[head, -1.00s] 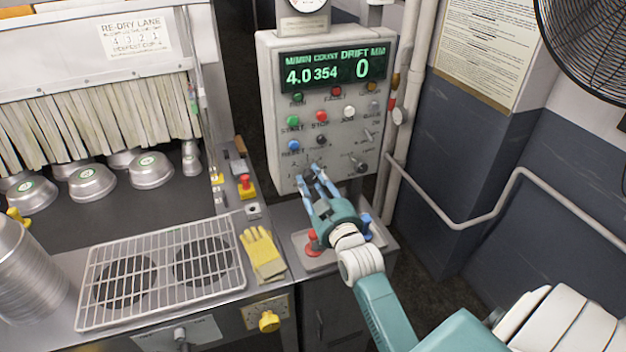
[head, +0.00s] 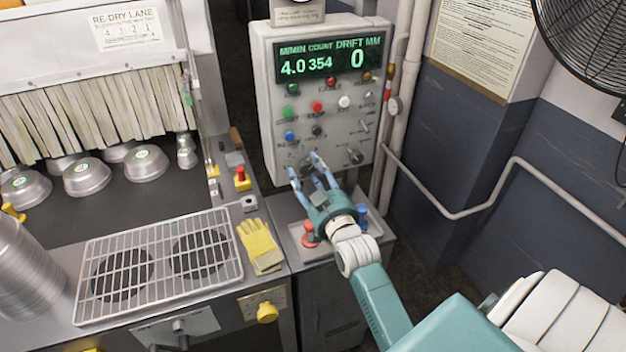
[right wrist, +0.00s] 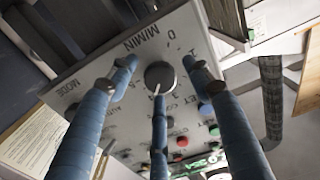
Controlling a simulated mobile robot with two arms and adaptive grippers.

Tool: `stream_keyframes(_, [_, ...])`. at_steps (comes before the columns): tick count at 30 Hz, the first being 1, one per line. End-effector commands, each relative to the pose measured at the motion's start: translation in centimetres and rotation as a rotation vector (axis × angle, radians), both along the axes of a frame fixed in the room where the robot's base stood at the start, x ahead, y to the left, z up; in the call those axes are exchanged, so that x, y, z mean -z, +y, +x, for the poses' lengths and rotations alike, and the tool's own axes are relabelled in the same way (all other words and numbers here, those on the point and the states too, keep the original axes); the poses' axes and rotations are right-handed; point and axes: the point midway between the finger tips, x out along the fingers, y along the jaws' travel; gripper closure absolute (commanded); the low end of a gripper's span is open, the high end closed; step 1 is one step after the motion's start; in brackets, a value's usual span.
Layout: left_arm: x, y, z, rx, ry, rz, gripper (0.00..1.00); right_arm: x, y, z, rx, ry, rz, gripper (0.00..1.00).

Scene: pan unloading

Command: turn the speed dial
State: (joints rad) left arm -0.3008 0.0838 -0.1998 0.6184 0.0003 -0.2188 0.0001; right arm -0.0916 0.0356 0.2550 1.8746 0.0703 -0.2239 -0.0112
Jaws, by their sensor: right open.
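The speed dial is a dark round knob (right wrist: 160,77) with a pale pointer line, beside M/MIN lettering and a ring of numbers in the right wrist view. In the head view it sits low on the grey control panel (head: 268,100), partly hidden by my fingers. My right gripper (head: 306,168) is open, its blue fingers spread around the dial. In the wrist view, two fingertips stand on either side of the knob and a third finger lies below it; I cannot tell whether they touch it. The display (head: 330,62) reads 4.0, 354 and 0. My left gripper is out of view.
Coloured buttons, including a red one (head: 316,106), sit above the dial, and another knob (head: 354,156) is to its right. Yellow gloves (head: 260,246) and a wire rack (head: 160,264) lie to the left.

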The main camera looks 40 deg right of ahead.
Motion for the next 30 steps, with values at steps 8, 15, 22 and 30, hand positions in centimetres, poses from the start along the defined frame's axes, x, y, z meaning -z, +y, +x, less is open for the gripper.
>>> stream_keyframes(8, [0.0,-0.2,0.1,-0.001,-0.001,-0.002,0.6,0.2,1.1,-4.6,0.001,0.004,0.001,0.5])
stream_keyframes(15, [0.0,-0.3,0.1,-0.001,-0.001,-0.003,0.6,0.2,2.2,-9.3,0.001,0.005,0.002,0.5])
stream_keyframes(22, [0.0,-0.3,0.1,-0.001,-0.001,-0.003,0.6,0.1,2.7,-11.3,0.0,0.003,0.002,0.5])
stream_keyframes(30, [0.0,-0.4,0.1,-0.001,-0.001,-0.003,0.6,0.1,2.8,-11.5,0.0,0.002,0.001,0.5])
